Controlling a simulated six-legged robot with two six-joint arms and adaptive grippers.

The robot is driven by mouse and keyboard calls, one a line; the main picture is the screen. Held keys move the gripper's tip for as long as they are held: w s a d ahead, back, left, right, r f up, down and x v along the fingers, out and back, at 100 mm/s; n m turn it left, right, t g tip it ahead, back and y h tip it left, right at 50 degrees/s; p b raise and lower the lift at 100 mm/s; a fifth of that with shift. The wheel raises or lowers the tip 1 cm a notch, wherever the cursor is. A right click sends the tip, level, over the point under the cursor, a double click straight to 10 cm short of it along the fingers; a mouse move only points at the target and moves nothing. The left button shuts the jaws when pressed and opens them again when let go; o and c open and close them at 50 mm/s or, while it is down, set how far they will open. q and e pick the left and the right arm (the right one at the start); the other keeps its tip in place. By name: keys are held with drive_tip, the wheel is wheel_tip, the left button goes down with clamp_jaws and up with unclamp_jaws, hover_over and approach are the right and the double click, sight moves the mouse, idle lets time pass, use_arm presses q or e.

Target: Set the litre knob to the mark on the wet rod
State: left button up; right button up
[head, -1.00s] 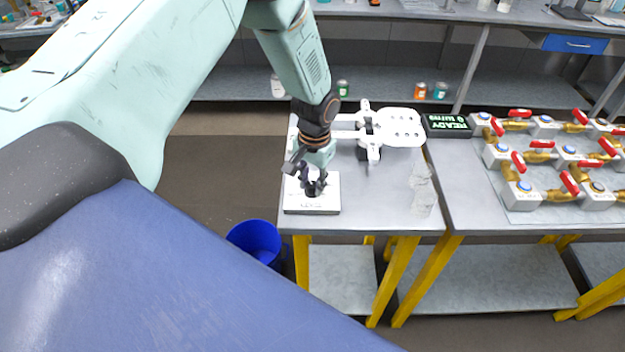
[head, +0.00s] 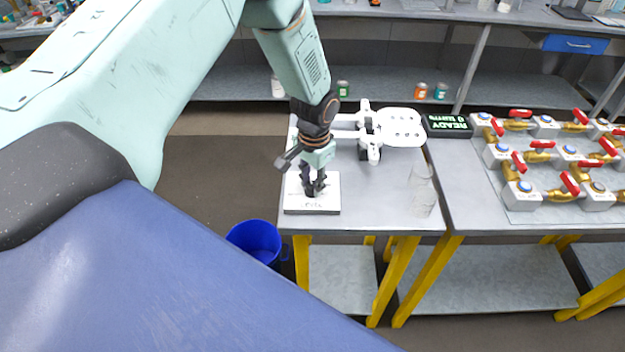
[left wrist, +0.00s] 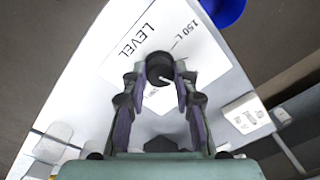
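The black litre knob (left wrist: 158,66) sits on a white panel (left wrist: 115,75) printed "LEVEL" and "150 L". In the left wrist view it is between my left gripper's fingertips (left wrist: 161,78), which appear to touch both its sides. A short white pointer line shows at the knob's lower right. In the head view my left gripper (head: 313,186) points down onto the white panel (head: 325,208) at the table's front left, hiding most of the knob. I cannot make out a wet rod. My right gripper is out of view.
A white fixture (head: 400,127) stands behind the panel. Clear glass vessels (head: 423,193) stand to its right. A black display (head: 448,126) and a plate of red-handled valves (head: 545,165) lie further right. A blue bucket (head: 257,240) stands on the floor.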

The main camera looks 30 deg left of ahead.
use_arm(q)
drive_tip(key=o, duration=0.5)
drive_tip(key=shift+s, duration=0.15)
drive_tip(key=shift+c, duration=0.2)
drive_tip(key=shift+r, duration=0.1)
drive_tip(key=shift+w+r, duration=0.2)
drive_tip(key=shift+r, duration=0.05)
wheel_tip(320, 180, up, 11)
drive_tip(key=shift+s+d+r, duration=0.2)
